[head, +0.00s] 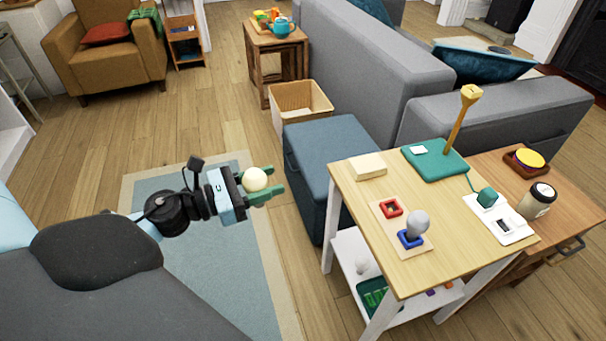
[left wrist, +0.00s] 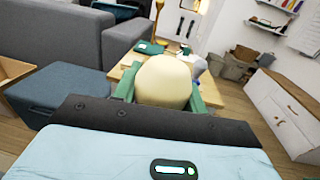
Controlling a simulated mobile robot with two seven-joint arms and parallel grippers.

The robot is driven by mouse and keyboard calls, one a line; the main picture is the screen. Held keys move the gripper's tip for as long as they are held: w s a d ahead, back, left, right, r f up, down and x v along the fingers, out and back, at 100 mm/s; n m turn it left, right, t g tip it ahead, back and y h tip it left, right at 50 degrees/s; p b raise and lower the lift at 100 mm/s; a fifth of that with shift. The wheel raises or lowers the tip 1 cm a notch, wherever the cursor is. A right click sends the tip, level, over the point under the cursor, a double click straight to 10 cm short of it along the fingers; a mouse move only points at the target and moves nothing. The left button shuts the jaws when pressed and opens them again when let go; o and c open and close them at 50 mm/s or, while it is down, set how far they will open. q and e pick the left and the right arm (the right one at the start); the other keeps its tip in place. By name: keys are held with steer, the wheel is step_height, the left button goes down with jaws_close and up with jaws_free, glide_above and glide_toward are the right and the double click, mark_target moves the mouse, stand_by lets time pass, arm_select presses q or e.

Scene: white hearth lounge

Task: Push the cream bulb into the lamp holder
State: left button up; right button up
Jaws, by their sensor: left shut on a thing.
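The cream bulb (head: 255,180) is held between the green fingers of my left gripper (head: 262,187), which is shut on it. It hangs in the air over the blue rug, left of the wooden-topped table and apart from it. In the left wrist view the bulb (left wrist: 164,82) sits large between the fingers, in front of the table. A lamp with a teal base (head: 435,160) and a tilted golden stem (head: 459,122) stands at the table's back; the yellow holder (head: 471,94) at its top looks empty. My right gripper is not in view.
The table (head: 372,192) also bears a cream block (head: 368,167), a tray with a red square frame (head: 390,208), a grey bulb (head: 417,223) in a blue frame, and a white socket plate (head: 515,228). A blue ottoman (head: 318,150) stands between my gripper and the table's back.

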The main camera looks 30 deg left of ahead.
arm_select(q)
steer(key=s+d+r+n+t+y, duration=0.1)
steer(key=d+r+n+y, duration=0.1)
steer(key=d+n+y, duration=0.1)
steer(key=d+r+n+t+y, duration=0.1)
steer(key=d+r+n+y, duration=0.1)
steer(key=d+y, duration=0.4)
steer(key=shift+s+d+r+n+t, duration=0.35)
steer(key=shift+d+n, duration=0.25)
steer(key=shift+d, duration=0.55)
steer(key=shift+f, duration=0.1)
